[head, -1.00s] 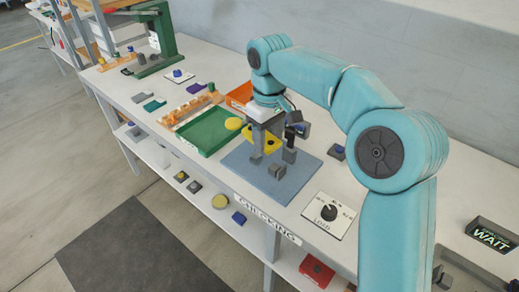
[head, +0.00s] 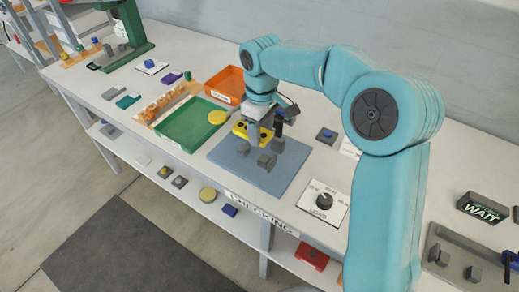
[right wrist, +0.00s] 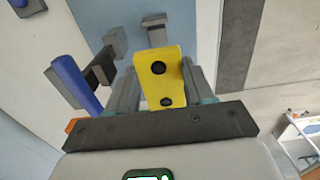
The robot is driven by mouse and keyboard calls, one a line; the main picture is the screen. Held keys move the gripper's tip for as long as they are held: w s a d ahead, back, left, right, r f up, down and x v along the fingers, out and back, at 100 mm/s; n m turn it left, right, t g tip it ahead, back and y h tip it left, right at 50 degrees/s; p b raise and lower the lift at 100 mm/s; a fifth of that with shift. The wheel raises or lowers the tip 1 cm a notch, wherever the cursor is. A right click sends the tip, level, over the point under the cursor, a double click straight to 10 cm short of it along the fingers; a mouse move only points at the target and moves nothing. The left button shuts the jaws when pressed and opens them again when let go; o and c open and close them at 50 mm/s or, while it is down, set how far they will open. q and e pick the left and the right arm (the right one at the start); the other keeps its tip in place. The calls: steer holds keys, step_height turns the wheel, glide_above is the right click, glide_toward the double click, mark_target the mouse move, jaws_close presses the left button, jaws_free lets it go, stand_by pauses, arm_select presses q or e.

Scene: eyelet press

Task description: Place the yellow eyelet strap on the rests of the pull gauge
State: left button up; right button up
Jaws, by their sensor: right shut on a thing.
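The yellow eyelet strap (head: 239,130) is held in my right gripper (head: 253,138), above the blue base plate (head: 236,166) of the pull gauge. In the right wrist view the strap (right wrist: 160,63), with two dark holes, sits between the two grey fingers of my gripper (right wrist: 162,88). The grey rests stand on the plate just below the strap: one at the left (head: 243,149), one nearer the front (head: 266,160). The strap appears apart from them; the exact gap cannot be told. My left gripper is not in view.
A dark post with a blue part (head: 279,124) stands close behind the gripper. A green tray (head: 190,128), a yellow disc (head: 217,117) and an orange tray (head: 226,83) lie to the left. A LOAD dial (head: 323,202) lies right of the plate.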

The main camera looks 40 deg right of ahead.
mark_target(262, 157)
step_height(262, 157, down, 3)
steer(key=shift+s+d+r, duration=0.1)
steer(key=shift+s+d, duration=0.05)
steer(key=shift+f, duration=2.35)
steer(key=shift+f, duration=0.2)
steer(key=o, duration=0.7)
steer(key=shift+o, duration=0.2)
steer(key=shift+r, duration=0.1)
step_height(262, 157, up, 12)
steer(key=shift+r+p, duration=0.15)
steer(key=shift+p, duration=0.15)
